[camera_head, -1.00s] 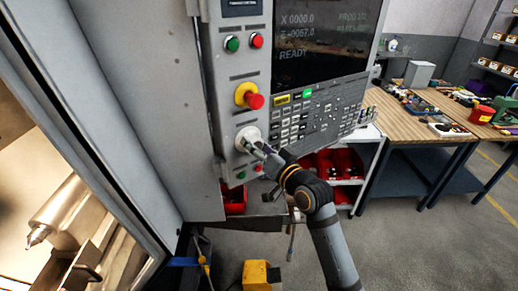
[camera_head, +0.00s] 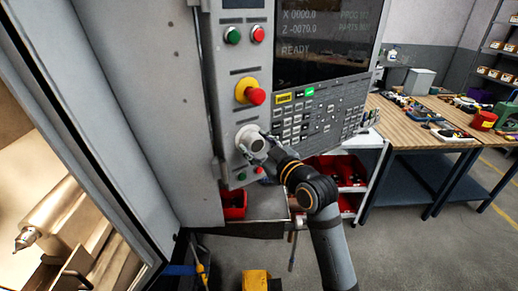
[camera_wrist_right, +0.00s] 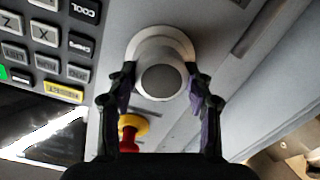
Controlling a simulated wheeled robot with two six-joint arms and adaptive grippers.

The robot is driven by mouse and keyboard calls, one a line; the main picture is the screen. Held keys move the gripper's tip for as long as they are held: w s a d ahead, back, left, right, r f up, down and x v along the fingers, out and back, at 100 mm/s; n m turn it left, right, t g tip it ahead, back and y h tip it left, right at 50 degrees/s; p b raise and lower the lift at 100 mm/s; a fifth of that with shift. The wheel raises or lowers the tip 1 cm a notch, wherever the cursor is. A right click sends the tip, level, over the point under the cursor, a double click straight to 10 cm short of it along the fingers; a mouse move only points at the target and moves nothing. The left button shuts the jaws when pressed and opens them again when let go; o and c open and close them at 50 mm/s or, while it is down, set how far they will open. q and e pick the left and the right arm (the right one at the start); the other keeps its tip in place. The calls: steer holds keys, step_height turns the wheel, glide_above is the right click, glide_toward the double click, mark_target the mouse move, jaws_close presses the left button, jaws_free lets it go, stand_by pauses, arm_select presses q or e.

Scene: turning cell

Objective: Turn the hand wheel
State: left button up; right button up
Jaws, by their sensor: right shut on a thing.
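The hand wheel (camera_head: 247,136) is a pale round knob on a light ring, low on the grey control panel below the yellow and red stop button. It also shows in the right wrist view (camera_wrist_right: 162,81), seen nearly end-on. My right gripper (camera_head: 256,147) is at the wheel, its arm coming up from the lower right. In the right wrist view its two fingers (camera_wrist_right: 161,88) lie on opposite sides of the knob, shut on it. The screen (camera_head: 320,35) reads Z -0079.0 and READY. My left gripper is not in view.
The red stop button (camera_head: 255,96) sits just above the wheel, and the keypad (camera_head: 318,118) is to its right. Small green and red buttons lie just below. A red bin (camera_head: 234,205) is under the panel. Workbenches (camera_head: 405,125) stand at the right.

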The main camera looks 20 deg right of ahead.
steer(key=n, duration=0.1)
steer(key=n+b, duration=0.1)
steer(key=n, duration=0.2)
steer(key=shift+r+b, duration=0.25)
steer(key=shift+b, duration=0.1)
steer(key=n+b, duration=0.2)
steer(key=n, duration=0.3)
steer(key=shift+a+n+h, duration=0.1)
steer(key=shift+n+h, duration=0.2)
steer(key=n+b, duration=0.1)
steer(key=n, duration=0.3)
steer(key=shift+b, duration=0.3)
steer(key=shift+n+t+b, duration=0.3)
steer(key=shift+n+b, duration=0.4)
steer(key=shift+n, duration=1.5)
